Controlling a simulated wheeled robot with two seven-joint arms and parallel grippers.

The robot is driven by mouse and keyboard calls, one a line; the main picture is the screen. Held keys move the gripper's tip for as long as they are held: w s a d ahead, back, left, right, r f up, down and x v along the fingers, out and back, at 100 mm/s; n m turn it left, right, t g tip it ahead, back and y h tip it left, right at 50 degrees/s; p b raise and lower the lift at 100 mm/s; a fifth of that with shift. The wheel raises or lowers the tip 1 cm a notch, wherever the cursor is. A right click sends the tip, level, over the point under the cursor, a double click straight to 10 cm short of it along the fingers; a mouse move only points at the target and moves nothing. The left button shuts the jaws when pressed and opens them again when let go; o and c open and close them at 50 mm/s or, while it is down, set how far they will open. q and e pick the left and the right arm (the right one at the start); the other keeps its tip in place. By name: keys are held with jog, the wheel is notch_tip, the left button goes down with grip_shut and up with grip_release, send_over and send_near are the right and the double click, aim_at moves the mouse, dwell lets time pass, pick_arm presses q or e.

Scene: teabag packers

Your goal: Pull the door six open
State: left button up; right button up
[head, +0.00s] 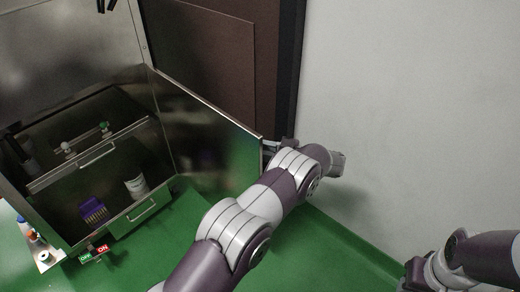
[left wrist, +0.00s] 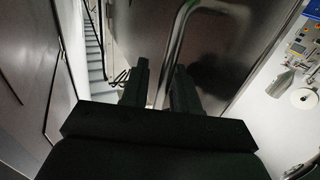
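The metal door (head: 205,130) stands swung out from the steel cabinet, hinged at its left side, with its free edge toward my left arm. My left gripper (head: 279,144) is at that free edge, partly hidden by the door and my wrist. In the left wrist view its two fingers (left wrist: 160,88) are apart, and a curved metal bar handle (left wrist: 172,48) on the door's metal face (left wrist: 230,50) runs down between them, nearer the right finger. I cannot tell whether the fingers touch it. My right arm is at the lower right; its gripper is not visible.
The open cabinet interior holds a drawer-like compartment (head: 97,153), a white cup (head: 136,187) and a blue-and-yellow item (head: 93,210). A pale wall (head: 420,110) stands right of my left arm, with green floor (head: 335,250) below.

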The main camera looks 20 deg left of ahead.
pick_arm(q)
jog(key=d, duration=0.7)
jog(key=shift+w+d, duration=0.15)
jog(key=shift+w, duration=0.25)
